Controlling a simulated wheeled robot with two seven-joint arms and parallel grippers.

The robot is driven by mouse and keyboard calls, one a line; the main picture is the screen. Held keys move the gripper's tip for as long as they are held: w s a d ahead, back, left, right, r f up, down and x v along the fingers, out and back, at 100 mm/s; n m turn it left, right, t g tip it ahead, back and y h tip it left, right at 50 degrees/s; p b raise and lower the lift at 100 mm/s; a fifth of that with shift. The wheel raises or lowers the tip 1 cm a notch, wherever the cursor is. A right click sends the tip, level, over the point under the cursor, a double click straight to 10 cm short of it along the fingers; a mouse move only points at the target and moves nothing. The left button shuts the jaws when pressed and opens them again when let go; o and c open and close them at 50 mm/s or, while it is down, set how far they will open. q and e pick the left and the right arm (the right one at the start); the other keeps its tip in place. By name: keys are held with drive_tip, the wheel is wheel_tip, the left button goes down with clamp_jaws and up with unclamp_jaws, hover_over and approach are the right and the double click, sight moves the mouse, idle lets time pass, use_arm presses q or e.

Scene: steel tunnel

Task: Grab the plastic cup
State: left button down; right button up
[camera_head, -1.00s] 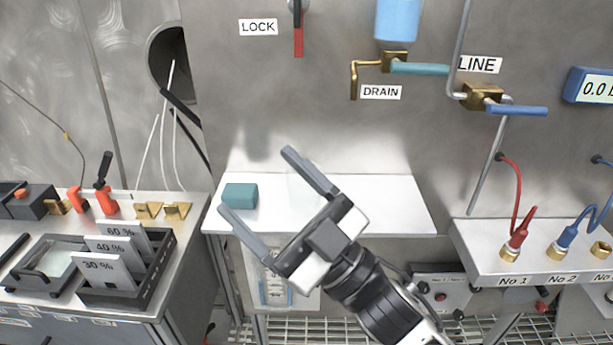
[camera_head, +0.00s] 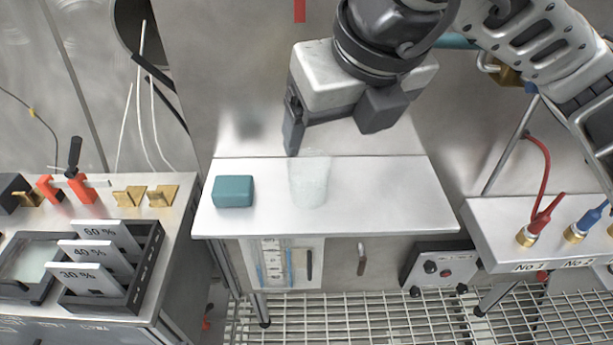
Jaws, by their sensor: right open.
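The plastic cup (camera_head: 309,184) is clear and faintly frosted, and it stands upright on the white shelf (camera_head: 400,215). My right gripper (camera_head: 330,133) hangs above and just behind the cup's rim in the picture, with its fingers pointing down. The fingers are apart and hold nothing. One finger is close above the cup's rim; I cannot tell whether they touch. My left gripper is not in view.
A teal block (camera_head: 233,191) lies on the shelf left of the cup. A dark rack (camera_head: 140,290) with labelled plates stands on the left bench. A ledge with red and blue plugs (camera_head: 530,232) is at the right. The shelf's right part is clear.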

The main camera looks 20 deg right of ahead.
sight(319, 186)
drive_tip(key=b+x, duration=0.4)
drive_tip(key=x, duration=0.5)
drive_tip(key=shift+s, duration=0.15)
drive_tip(key=shift+x, duration=0.75)
drive_tip(key=x, duration=0.2)
drive_tip(key=b+x, duration=0.1)
drive_tip(key=x, duration=0.1)
drive_tip(key=shift+w+a, duration=0.25)
drive_tip(key=shift+w, duration=0.25)
drive_tip(key=shift+w+f, duration=0.1)
drive_tip(key=c, duration=1.1)
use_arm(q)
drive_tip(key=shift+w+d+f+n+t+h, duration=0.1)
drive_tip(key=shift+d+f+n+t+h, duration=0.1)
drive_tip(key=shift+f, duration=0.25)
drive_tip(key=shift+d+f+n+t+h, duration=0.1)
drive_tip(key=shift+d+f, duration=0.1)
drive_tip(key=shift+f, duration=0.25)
use_arm(e)
drive_tip(key=shift+o, duration=0.2)
